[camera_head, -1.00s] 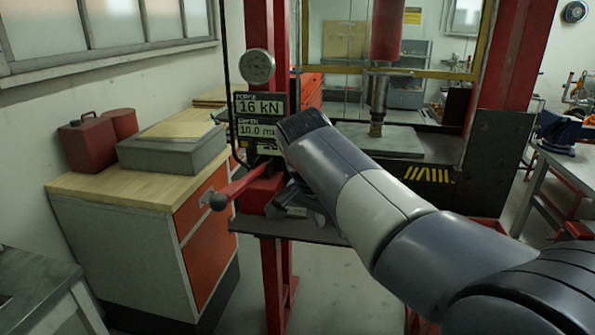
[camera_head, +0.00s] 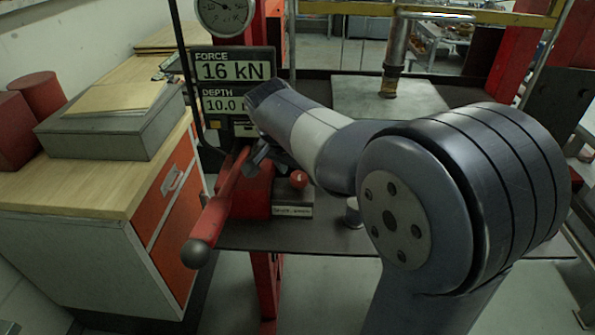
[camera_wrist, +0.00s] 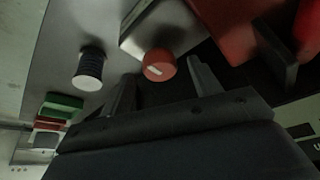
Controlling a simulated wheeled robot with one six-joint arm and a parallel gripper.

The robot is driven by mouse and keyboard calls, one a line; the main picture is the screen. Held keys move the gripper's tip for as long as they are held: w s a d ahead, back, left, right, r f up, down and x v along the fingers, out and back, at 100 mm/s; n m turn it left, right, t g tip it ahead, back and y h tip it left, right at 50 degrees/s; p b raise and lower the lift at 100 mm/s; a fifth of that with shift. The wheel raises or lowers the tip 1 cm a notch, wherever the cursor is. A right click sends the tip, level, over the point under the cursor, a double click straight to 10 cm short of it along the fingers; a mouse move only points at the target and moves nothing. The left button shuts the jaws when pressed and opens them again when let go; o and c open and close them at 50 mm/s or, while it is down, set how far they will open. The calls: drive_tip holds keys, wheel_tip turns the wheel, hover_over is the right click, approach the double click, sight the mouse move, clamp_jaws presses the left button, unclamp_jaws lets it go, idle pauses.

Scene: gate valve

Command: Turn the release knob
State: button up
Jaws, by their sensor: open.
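The release knob (camera_head: 298,179) is small, round and red. It sits on a small block with a label plate (camera_head: 293,211), beside the red pump body (camera_head: 252,190). In the wrist view the knob (camera_wrist: 159,66) shows a white mark on its face and lies ahead of the gap between my fingertips. My gripper (camera_wrist: 163,85) is open and empty, apparently short of the knob and apart from it. In the head view my arm hides most of the gripper.
A red lever (camera_head: 217,207) with a ball end sticks out toward the front left. The display panel (camera_head: 232,88) reads 16 kN and 10.0. A grey cylinder (camera_head: 353,213) stands right of the knob; a dark round post (camera_wrist: 88,69) shows in the wrist view.

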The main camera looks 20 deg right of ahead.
drive_tip(key=shift+w+d+f, duration=0.2)
drive_tip(key=shift+f, duration=0.45)
drive_tip(key=shift+c, duration=0.5)
drive_tip(key=c, duration=0.9)
